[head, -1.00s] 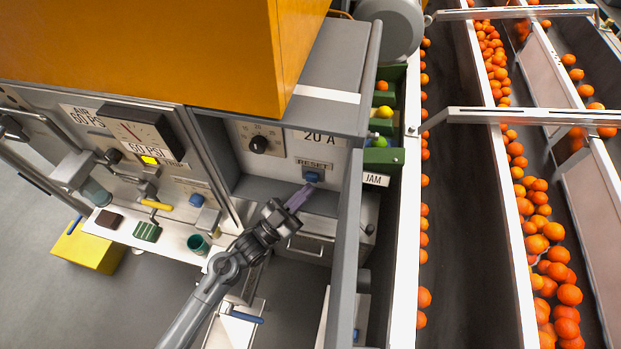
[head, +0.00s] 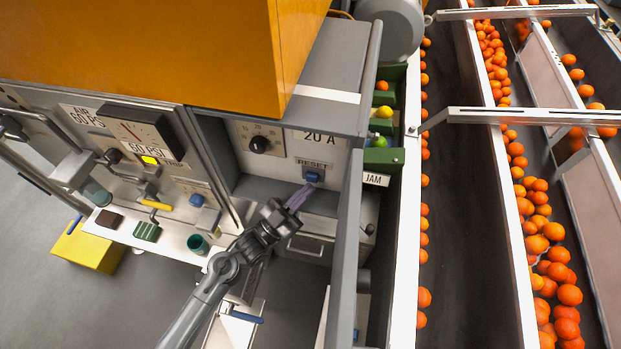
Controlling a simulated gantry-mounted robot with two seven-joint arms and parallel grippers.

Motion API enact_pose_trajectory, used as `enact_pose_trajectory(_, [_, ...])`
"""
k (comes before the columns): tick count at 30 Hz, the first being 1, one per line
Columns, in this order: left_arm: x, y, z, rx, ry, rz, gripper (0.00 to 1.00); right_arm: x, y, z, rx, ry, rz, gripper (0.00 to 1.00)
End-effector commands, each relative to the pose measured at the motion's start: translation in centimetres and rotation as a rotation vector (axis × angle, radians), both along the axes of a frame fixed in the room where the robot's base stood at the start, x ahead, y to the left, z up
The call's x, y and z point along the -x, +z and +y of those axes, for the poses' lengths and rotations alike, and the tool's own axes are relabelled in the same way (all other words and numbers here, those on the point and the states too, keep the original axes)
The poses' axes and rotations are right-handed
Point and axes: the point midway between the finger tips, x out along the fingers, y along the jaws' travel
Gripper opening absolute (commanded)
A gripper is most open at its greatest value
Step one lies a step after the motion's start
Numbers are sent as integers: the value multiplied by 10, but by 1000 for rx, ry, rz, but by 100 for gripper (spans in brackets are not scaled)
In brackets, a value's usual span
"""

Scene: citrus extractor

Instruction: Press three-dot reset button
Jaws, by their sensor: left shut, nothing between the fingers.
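A blue reset button (head: 312,176) sits on the panel under the RESET label (head: 313,164), inside the grey recess beside the 20 A plate. No dots on it can be made out at this size. My left gripper (head: 301,194) is shut and empty, with its purple-grey fingertips pointing up and right. The tips are just below the button in the picture; I cannot tell whether they touch it. My right gripper is not in view.
A dial knob (head: 259,145) is left of the button. A grey post (head: 345,240) and the JAM label (head: 376,180) are close on the right. An orange housing (head: 150,50) overhangs above. A gauge (head: 137,130) and a yellow lever (head: 156,205) are further left.

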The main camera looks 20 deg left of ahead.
Motion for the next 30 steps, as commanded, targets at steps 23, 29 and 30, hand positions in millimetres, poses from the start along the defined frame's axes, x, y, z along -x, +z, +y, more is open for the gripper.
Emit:
enact_pose_trajectory(23, [-4, 0, 0, 0, 0, 0, 0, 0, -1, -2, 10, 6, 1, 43])
enact_pose_trajectory(29, [-9, 0, 1, -1, -1, 0, 0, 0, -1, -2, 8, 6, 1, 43])
enact_pose_trajectory(30, [-9, 0, 1, -1, -1, 0, 0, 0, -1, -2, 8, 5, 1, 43])
